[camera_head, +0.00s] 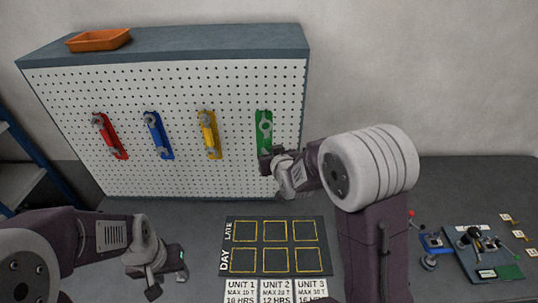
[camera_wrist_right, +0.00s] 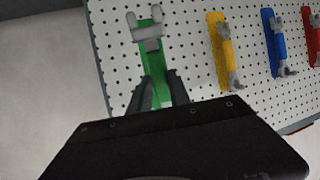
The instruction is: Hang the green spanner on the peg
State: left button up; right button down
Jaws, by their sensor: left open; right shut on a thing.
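The green spanner (camera_wrist_right: 141,22) has a grey open-jawed head, which shows at the top of the green strip on the pegboard in the right wrist view. In the head view its head (camera_head: 265,125) lies in front of the green strip (camera_head: 259,142), at the right of the board. My right gripper (camera_head: 268,161) is at the strip's lower end, shut on the spanner; its fingers (camera_wrist_right: 160,92) flank the lower part in the wrist view. The peg and any gap to the board cannot be made out clearly. My left gripper (camera_head: 167,283) is open and empty, low over the table at left.
Red (camera_head: 110,137), blue (camera_head: 158,136) and yellow (camera_head: 208,135) spanners hang in a row left of the green one. An orange tray (camera_head: 98,40) sits on the board's top. A dark schedule board (camera_head: 275,246) lies on the table; small equipment (camera_head: 482,250) stands at right.

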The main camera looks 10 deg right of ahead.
aim_at(270, 145)
jog(key=shift+w+d+r, duration=0.1)
jog(key=shift+w, duration=0.15)
jog(key=shift+w+a, duration=0.35)
jog(key=shift+w, duration=0.25)
jog(key=shift+w+a, duration=0.1)
jog(key=shift+w, duration=0.2)
jog(key=shift+w+p, duration=0.35)
jog(key=shift+w+d+f, duration=0.2)
jog(key=shift+w+d, duration=0.3)
jog(key=shift+w, duration=0.15)
jog(key=shift+w+d+p, duration=0.15)
jog(key=shift+w+p, duration=0.2)
jog(key=shift+w, duration=0.2)
jog(key=shift+w+f+b, duration=0.25)
jog(key=shift+w+b, duration=0.15)
jog(key=shift+b, duration=0.05)
jog(key=shift+w+f, duration=0.1)
jog(key=shift+w, duration=0.15)
pick_arm(q)
jog(key=shift+s+a+f+b, duration=0.1)
jog(key=shift+s+a+b, duration=0.05)
jog(key=shift+a+b, duration=0.15)
pick_arm(e)
jog(key=shift+w+d+f, duration=0.1)
jog(key=shift+f, duration=0.05)
